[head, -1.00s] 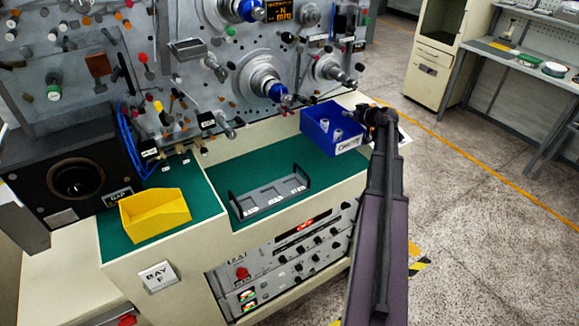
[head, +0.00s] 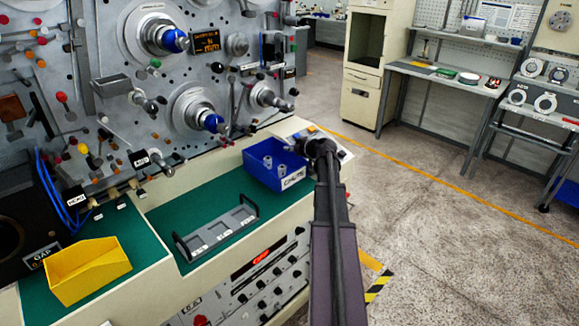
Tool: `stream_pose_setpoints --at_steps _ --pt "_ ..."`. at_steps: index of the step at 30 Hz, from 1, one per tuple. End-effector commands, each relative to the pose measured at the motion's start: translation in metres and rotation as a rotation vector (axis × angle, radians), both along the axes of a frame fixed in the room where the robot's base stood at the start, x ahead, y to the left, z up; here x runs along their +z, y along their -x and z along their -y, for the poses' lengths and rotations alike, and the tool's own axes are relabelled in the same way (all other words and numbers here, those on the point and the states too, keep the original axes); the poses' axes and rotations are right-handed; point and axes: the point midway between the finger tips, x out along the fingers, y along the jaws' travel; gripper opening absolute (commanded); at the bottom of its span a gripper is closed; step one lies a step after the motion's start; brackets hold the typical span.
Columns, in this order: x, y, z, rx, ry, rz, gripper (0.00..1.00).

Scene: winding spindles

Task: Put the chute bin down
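The chute bin (head: 268,174) is a blue open bin with a white label reading CHUTE on its front. In the head view it is at the right end of the green bench top (head: 168,220), with small pale cylindrical pieces inside. Whether its base rests on the green surface or hangs just above it cannot be told. My gripper (head: 318,150) is at the bin's right edge, close to or touching it. The fingers are dark and small, partly lost against the arm, so their grip on the bin is unclear.
A grey tray with handles (head: 215,232) lies left of the bin. A yellow bin (head: 88,270) stands further left. A machine panel with spindles and knobs (head: 120,75) rises behind. A cream cabinet (head: 365,70) and workbenches stand across open floor (head: 440,220) to the right.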

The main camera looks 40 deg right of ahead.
Motion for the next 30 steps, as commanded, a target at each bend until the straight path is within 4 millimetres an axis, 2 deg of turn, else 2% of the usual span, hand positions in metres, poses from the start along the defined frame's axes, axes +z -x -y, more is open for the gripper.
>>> stream_pose_setpoints --at_steps 1,5,20,30 --pt "-0.008 0.0 0.0 0.0 -0.001 0.001 0.0" --pt "-0.013 0.0 0.0 0.0 -0.001 0.001 0.0" --pt "-0.015 0.001 0.001 -0.001 -0.001 0.001 0.0" --pt "-0.039 0.001 0.002 -0.003 -0.001 0.001 0.0"
